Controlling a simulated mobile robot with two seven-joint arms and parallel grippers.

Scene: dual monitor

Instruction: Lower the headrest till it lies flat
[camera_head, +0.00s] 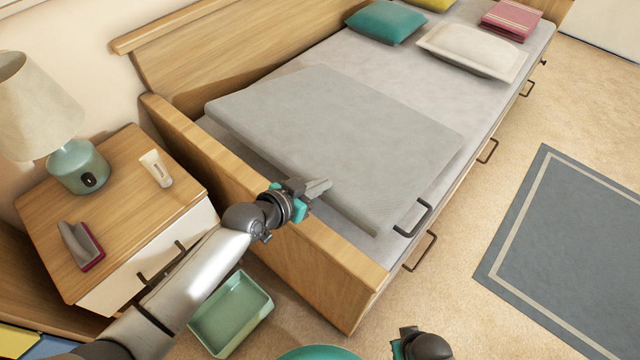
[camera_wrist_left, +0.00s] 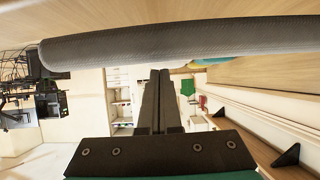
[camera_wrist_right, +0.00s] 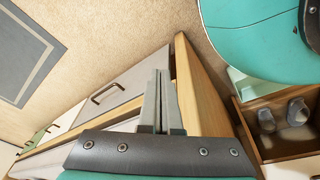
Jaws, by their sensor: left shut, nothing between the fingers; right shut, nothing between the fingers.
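The headrest (camera_head: 335,130) is a grey padded panel at the near end of the bed. It is raised and tilted above the mattress, with a dark handle (camera_head: 412,218) by its near right corner. My left gripper (camera_head: 318,187) is shut and empty at the panel's near edge. In the left wrist view its closed fingers (camera_wrist_left: 160,85) point towards the grey padded edge (camera_wrist_left: 190,42); I cannot tell whether they touch. My right gripper is low in the head view, its fingers hidden there; in the right wrist view its fingers (camera_wrist_right: 160,85) are shut and empty.
A nightstand (camera_head: 130,225) with a lamp (camera_head: 40,110), tube and brush is at left. A green tray (camera_head: 232,312) lies on the floor. Pillows (camera_head: 385,22) are at the far end.

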